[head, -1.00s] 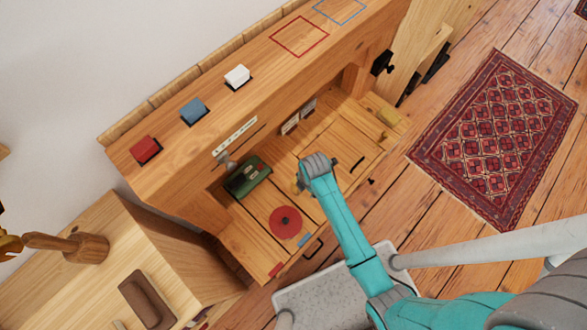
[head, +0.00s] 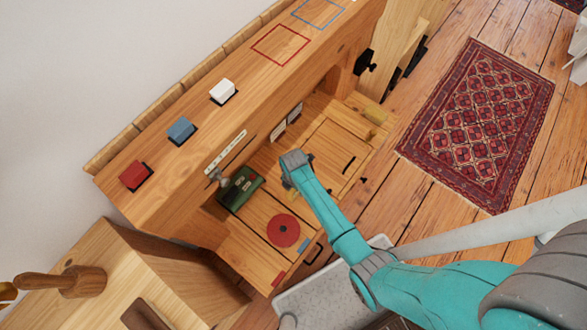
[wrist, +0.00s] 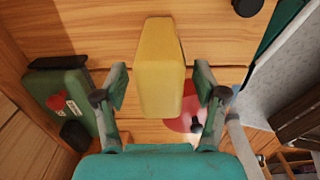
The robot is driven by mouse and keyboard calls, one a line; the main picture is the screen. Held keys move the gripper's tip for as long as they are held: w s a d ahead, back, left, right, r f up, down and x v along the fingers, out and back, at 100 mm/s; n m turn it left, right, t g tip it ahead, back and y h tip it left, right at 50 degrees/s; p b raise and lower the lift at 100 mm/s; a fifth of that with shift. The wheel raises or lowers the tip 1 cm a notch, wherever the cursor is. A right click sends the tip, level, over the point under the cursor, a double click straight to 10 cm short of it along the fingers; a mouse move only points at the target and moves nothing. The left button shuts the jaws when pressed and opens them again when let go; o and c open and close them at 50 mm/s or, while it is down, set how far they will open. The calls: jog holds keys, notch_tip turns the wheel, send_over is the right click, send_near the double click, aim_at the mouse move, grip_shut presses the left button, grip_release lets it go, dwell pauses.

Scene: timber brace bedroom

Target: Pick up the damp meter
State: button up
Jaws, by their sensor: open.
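A yellow, block-like object with a tapered top, which I take to be the damp meter (wrist: 160,60), shows large in the middle of the wrist view. My gripper (wrist: 161,85) is open, with one finger on each side of it and a visible gap on both sides. I cannot tell how deep it sits between the fingers. In the head view my gripper (head: 292,172) is over the lower wooden bench top, and the object between its fingers is hidden or too small to make out there.
A green box-like device (head: 240,188) and a red disc (head: 283,230) are close to my gripper on the bench. A raised wooden shelf (head: 250,85) with red, blue and white blocks runs behind.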

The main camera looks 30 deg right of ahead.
jog(key=shift+f, duration=1.5)
jog(key=c, duration=1.2)
jog(key=shift+c, duration=0.2)
jog(key=shift+r, duration=0.15)
